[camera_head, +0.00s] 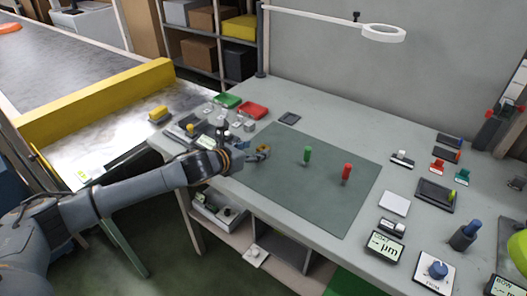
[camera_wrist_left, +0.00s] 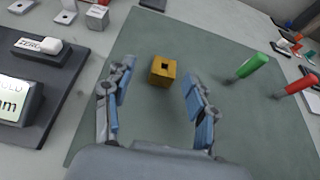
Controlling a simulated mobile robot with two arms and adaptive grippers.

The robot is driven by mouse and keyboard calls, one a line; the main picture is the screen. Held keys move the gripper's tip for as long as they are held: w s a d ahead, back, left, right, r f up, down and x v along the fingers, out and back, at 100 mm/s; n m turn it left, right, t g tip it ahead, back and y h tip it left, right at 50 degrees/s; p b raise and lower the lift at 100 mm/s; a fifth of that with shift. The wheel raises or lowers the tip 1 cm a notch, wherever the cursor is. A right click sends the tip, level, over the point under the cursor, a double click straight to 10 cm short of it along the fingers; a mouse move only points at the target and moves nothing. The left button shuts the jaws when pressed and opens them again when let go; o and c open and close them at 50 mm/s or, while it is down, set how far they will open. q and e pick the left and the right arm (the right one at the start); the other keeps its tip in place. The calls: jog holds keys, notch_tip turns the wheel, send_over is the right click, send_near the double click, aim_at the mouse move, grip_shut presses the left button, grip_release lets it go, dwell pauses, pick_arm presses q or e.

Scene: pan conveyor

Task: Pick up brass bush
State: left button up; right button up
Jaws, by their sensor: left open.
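The brass bush (camera_wrist_left: 162,71) is a small golden block with a dark square hole in its top. It sits on the green mat (camera_wrist_left: 150,125). In the head view the bush (camera_head: 263,148) is small and partly hidden by my left gripper (camera_head: 258,154). In the left wrist view my left gripper (camera_wrist_left: 157,80) is open, its blue-grey fingers on either side of the bush near their tips. A gap shows on both sides, and nothing is held. My right gripper is not in view.
A green plug gauge (camera_head: 307,155) and a red one (camera_head: 346,173) stand on the mat to the right. A zero-button device (camera_wrist_left: 40,48) is left of the gripper. Red (camera_head: 252,110) and green (camera_head: 228,100) trays lie behind. The mat's front is clear.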

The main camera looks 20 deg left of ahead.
aim_at(264, 148)
pick_arm(q)
jog(key=x, duration=0.4)
jog(key=shift+w+d+f, duration=0.15)
jog(key=shift+d+f, duration=0.1)
jog(key=shift+d, duration=0.15)
grip_shut()
